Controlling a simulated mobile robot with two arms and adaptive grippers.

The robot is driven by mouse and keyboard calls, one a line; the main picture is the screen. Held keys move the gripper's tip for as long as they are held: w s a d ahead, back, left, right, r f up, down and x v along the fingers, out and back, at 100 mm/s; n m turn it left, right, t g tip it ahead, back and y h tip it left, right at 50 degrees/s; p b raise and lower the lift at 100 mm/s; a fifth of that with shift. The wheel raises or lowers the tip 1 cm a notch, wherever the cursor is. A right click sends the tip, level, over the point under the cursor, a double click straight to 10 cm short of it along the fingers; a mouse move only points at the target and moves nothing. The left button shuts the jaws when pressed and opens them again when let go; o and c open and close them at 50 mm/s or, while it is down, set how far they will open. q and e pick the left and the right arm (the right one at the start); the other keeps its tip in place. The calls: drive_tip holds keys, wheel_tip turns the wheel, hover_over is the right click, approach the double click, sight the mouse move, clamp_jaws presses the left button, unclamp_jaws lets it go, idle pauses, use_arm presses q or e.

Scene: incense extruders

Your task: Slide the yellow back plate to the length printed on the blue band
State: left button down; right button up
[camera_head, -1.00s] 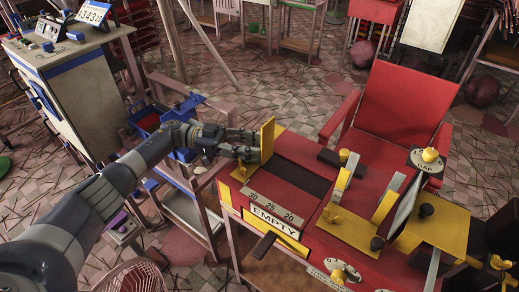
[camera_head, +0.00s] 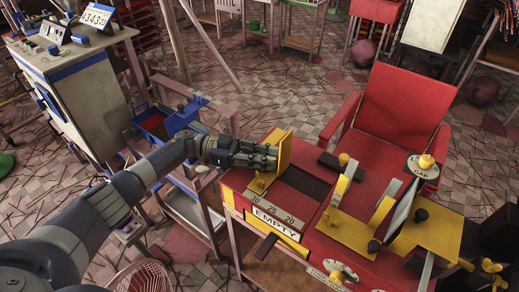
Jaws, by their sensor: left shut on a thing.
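The yellow back plate (camera_head: 285,152) stands upright near the left end of the dark channel on top of the red machine (camera_head: 345,228). My left gripper (camera_head: 272,159) comes in from the left, shut, its fingertips at the plate's left face; the exact contact is partly hidden. A number strip (camera_head: 275,212) reading 30, 25, 20 from left to right runs along the channel's front edge. The plate stands nearer the 30 end; its exact mark is hard to read. I cannot make out a blue band with a printed length. My right gripper is not in view.
An EMPTY sign (camera_head: 276,223) is on the machine's front. Yellow arched parts (camera_head: 340,190) and a yellow plate with a dark knob (camera_head: 436,226) are to the right. A red chair (camera_head: 402,120) stands behind. A blue-trimmed console (camera_head: 85,85) is at the far left.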

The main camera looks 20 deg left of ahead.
use_arm(q)
drive_tip(key=shift+r, duration=0.1)
drive_tip(key=c, duration=1.5)
unclamp_jaws()
drive_tip(key=shift+w, duration=0.1)
drive_tip(key=shift+o, duration=0.2)
drive_tip(key=a, duration=1.2)
drive_tip(key=shift+s, duration=0.3)
drive_tip(key=shift+c, duration=0.6)
